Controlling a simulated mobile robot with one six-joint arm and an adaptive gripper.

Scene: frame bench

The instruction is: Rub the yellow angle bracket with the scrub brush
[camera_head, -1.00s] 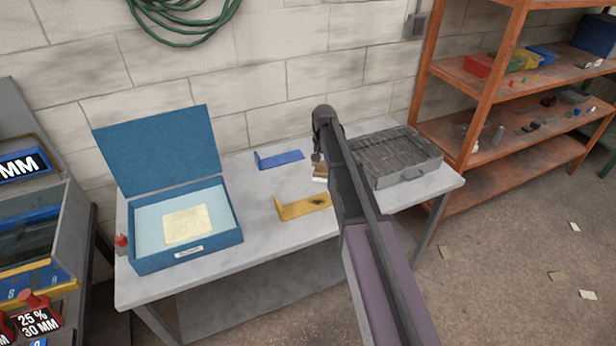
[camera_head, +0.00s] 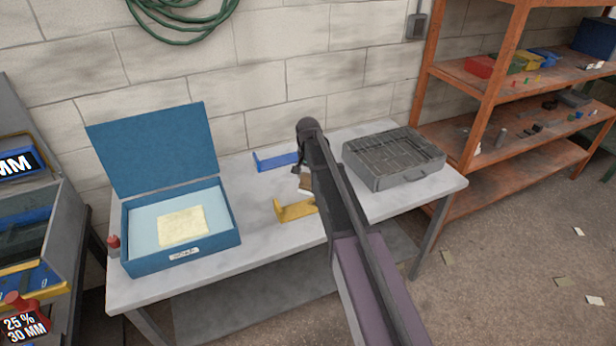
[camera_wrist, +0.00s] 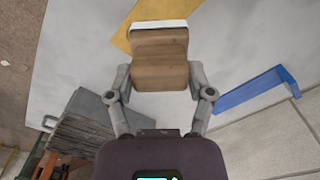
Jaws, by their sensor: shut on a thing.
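The yellow angle bracket (camera_head: 294,211) lies on the bench, left of my arm in the head view; my arm hides its right part. In the wrist view part of the yellow bracket (camera_wrist: 123,36) shows behind the brush. My gripper (camera_wrist: 160,80) is shut on the scrub brush (camera_wrist: 160,58), gripping its brown wooden block from both sides. A white strip, the bristle side, is at the brush's far edge. In the head view the brush (camera_head: 305,182) is just above the bracket in the picture, partly hidden by my arm. I cannot tell whether brush and bracket touch.
A blue bracket (camera_head: 274,161) lies behind the yellow one. An open blue case (camera_head: 228,240) with a pale yellow cloth (camera_head: 183,226) stands at the left. A grey case (camera_head: 400,180) stands at the right. A red-capped bottle (camera_head: 114,245) is at the left edge.

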